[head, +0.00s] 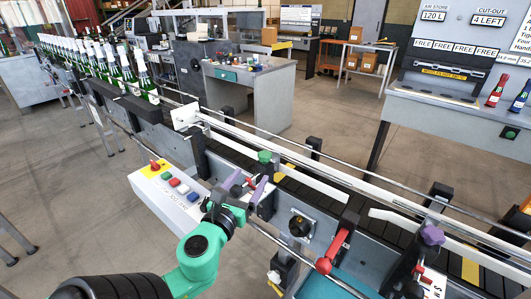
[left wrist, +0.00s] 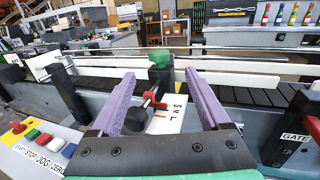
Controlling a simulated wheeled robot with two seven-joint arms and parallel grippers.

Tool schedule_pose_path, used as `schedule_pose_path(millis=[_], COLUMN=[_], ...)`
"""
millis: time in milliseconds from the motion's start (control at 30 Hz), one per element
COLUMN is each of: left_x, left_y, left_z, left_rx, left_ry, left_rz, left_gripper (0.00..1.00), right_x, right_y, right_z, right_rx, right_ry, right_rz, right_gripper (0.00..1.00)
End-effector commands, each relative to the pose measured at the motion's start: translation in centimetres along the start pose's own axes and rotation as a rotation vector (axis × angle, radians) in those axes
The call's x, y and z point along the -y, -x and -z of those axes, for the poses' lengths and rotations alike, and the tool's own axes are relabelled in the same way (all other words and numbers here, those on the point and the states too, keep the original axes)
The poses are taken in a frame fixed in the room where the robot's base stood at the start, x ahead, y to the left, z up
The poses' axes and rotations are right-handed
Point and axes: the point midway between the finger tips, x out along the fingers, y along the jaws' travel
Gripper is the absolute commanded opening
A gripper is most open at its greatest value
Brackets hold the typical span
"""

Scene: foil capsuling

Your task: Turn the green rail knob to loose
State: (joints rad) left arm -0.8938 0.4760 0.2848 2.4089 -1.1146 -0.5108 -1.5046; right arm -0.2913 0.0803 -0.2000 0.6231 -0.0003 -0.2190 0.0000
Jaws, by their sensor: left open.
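The green rail knob (head: 264,156) sits on a dark post at the conveyor's near side. It also shows in the left wrist view (left wrist: 160,57), on its black block. My left gripper (head: 250,182) has purple fingers spread apart and empty. In the left wrist view the knob appears between and beyond the fingertips (left wrist: 160,78), with no visible contact. A red pointer (left wrist: 155,102) and a plate lettered S, M, L (left wrist: 172,115) lie below the knob, between the fingers. Whether the knob is tight or loose cannot be seen. My right gripper is not in view.
A control box (head: 168,190) with coloured buttons stands left of my left gripper. A purple knob (head: 432,235) and a red gate lever (head: 332,252) are farther right. White guide rails (head: 310,180) run along the conveyor. Green bottles (head: 145,80) queue at the far left.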

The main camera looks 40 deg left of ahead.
Motion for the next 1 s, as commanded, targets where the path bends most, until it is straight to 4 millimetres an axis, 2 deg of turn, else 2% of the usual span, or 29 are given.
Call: schedule_pose_path(millis=[33,167,300,400,533,767,800,867,900,967,1000], left_x=[0.1,0.0,0.0,-0.1,0.0,0.0,0.0,0.0,0.0,0.0,0.0], left_y=[-1.2,-4.6,-8.0,-9.8,-11.1,-11.3,-11.3,-11.3,-11.3,-11.3,-11.3], left_z=[-0.7,-0.6,-0.5,-0.2,-0.1,0.1,0.1,0.1,0.1,0.1,0.1], left_rx=[0.005,0.005,0.004,0.001,0.0,-0.003,-0.002,-0.002,-0.002,-0.002,-0.002], left_ry=[0.0,0.0,0.0,0.002,0.002,0.003,0.003,0.003,0.003,0.003,0.003], left_rz=[0.004,0.001,-0.001,-0.002,-0.001,0.0,0.0,0.0,0.0,0.0,0.0], left_gripper=[0.8,0.8,0.8,0.8,0.8,0.8,0.76,0.53,0.38,0.15,0.0], right_x=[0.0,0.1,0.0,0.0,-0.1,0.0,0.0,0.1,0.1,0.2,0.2], right_y=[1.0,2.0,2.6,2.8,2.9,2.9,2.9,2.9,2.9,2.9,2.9], right_z=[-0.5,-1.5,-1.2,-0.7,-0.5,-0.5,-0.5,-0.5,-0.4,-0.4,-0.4], right_rx=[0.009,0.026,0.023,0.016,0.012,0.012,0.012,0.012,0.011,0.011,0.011], right_ry=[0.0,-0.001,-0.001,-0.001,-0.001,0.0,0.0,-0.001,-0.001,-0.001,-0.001], right_rz=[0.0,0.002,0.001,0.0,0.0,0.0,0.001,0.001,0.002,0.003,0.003], right_gripper=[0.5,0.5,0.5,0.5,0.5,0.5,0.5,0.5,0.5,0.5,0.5])
